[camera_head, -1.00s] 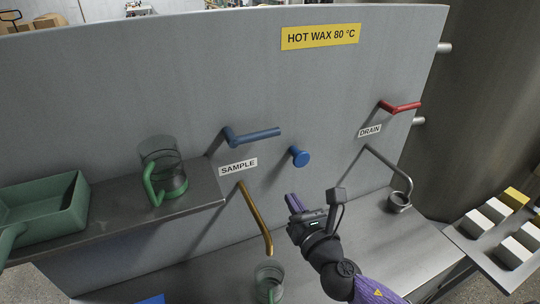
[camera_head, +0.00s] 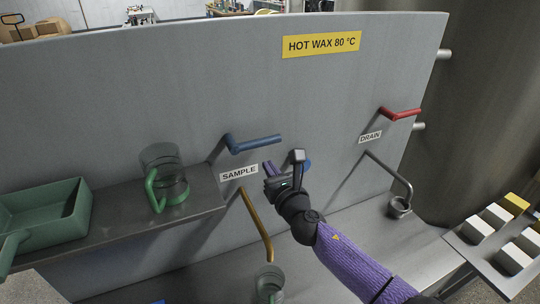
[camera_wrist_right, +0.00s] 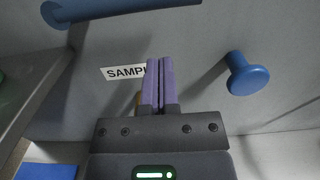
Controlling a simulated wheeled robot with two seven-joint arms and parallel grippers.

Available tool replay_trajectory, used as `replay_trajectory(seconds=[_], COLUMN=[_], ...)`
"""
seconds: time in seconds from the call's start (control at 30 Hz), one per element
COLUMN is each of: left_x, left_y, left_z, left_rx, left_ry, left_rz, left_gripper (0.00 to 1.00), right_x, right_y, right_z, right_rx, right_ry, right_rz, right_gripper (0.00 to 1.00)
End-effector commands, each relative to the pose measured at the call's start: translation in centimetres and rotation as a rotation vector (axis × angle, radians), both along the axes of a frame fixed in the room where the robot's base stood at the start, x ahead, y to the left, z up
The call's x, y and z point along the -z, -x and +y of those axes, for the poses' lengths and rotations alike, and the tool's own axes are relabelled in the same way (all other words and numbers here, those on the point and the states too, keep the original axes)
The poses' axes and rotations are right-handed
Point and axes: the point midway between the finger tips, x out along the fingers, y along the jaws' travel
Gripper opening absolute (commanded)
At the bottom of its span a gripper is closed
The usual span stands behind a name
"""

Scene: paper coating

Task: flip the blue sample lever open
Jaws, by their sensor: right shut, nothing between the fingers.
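The blue sample lever (camera_head: 254,144) sticks out of the grey panel above the SAMPLE label (camera_head: 238,172), its handle pointing right. In the right wrist view the lever (camera_wrist_right: 140,10) crosses the top left. My right gripper (camera_head: 268,167) is below the lever's handle end, apart from it, beside the SAMPLE label. Its purple fingers (camera_wrist_right: 160,82) are together and empty, and they cover part of the label in the wrist view. The brass sample spout (camera_head: 257,222) hangs below, above a glass jug (camera_head: 269,283) with a green handle. My left gripper is not in view.
A blue round knob (camera_wrist_right: 246,76) stands out to the right of my right gripper. The red drain lever (camera_head: 400,113) is farther right. A shelf (camera_head: 206,197) at left carries a glass jug (camera_head: 160,158) and a green scoop (camera_head: 50,219).

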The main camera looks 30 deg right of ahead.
Motion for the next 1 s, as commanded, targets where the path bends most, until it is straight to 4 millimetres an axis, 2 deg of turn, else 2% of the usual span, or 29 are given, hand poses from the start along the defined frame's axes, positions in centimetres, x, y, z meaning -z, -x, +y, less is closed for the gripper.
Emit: replay_trajectory(seconds=[0.03,0.2,0.4,1.0], left_x=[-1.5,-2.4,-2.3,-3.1], left_y=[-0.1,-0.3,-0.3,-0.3], left_z=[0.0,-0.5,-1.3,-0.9], left_rx=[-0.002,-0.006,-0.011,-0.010], left_ry=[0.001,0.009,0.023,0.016], left_rz=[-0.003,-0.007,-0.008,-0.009], left_gripper=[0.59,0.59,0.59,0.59], right_x=[-1.8,-3.0,-3.1,-3.7], right_y=[-0.1,-0.4,-0.5,-0.4], right_z=[-0.1,0.0,0.0,-0.2], right_rx=[0.000,-0.001,0.000,0.000], right_ry=[0.003,0.002,0.001,0.070], right_rz=[-0.004,-0.001,0.000,0.003], right_gripper=[0.00,0.00,0.00,0.00])
